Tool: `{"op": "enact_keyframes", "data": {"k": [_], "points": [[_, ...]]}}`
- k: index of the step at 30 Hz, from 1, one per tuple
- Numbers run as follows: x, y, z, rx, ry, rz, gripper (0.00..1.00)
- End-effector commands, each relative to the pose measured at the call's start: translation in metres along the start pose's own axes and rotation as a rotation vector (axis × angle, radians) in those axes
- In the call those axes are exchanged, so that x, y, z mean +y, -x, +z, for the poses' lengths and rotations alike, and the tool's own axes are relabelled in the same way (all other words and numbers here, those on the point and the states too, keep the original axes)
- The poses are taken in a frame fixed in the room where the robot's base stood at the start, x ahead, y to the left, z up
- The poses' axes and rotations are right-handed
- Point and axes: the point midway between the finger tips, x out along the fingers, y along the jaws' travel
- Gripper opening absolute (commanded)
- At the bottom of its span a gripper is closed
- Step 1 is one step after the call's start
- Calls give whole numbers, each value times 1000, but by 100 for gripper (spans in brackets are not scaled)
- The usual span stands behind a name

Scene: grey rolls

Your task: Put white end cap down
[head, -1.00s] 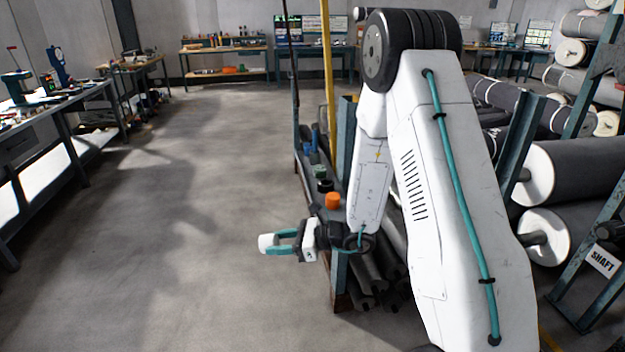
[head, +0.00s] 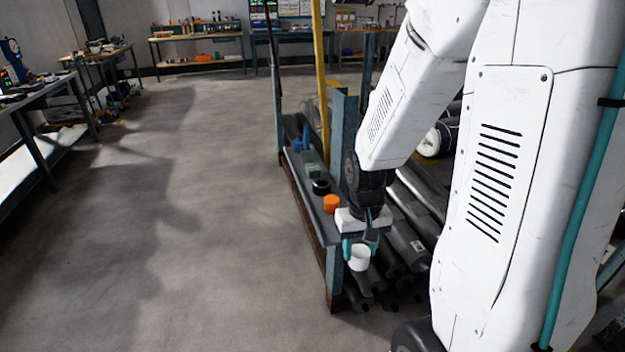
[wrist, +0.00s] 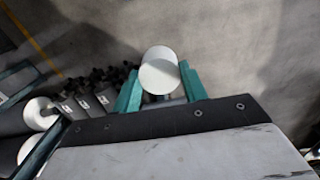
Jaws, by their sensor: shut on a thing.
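The white end cap (head: 360,258) is a short white cylinder in the head view. My gripper (head: 360,246), with teal fingers, is shut on it and holds it near the front end of the narrow grey shelf (head: 318,205). In the wrist view the white end cap (wrist: 159,72) sits between the teal fingertips of my gripper (wrist: 159,80), with floor and dark rolls below. I cannot tell its exact height relative to the shelf.
On the shelf stand an orange cap (head: 331,203), a black ring (head: 321,187), a green item (head: 314,171) and blue items (head: 301,143). A yellow post (head: 321,90) rises behind. Dark rolls (head: 395,265) lie right of the shelf. Open floor (head: 190,220) is at left.

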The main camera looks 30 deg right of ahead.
Motion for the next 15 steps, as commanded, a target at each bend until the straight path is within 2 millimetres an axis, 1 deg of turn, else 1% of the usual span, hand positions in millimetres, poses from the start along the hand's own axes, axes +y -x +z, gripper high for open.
{"op": "enact_keyframes", "data": {"k": [4,7,11,15], "points": [[6,5,-7,27,60,0,28],[5,5,-22,30,72,0,28],[4,2,-55,29,73,0,28],[4,-1,-93,28,72,0,28]]}}
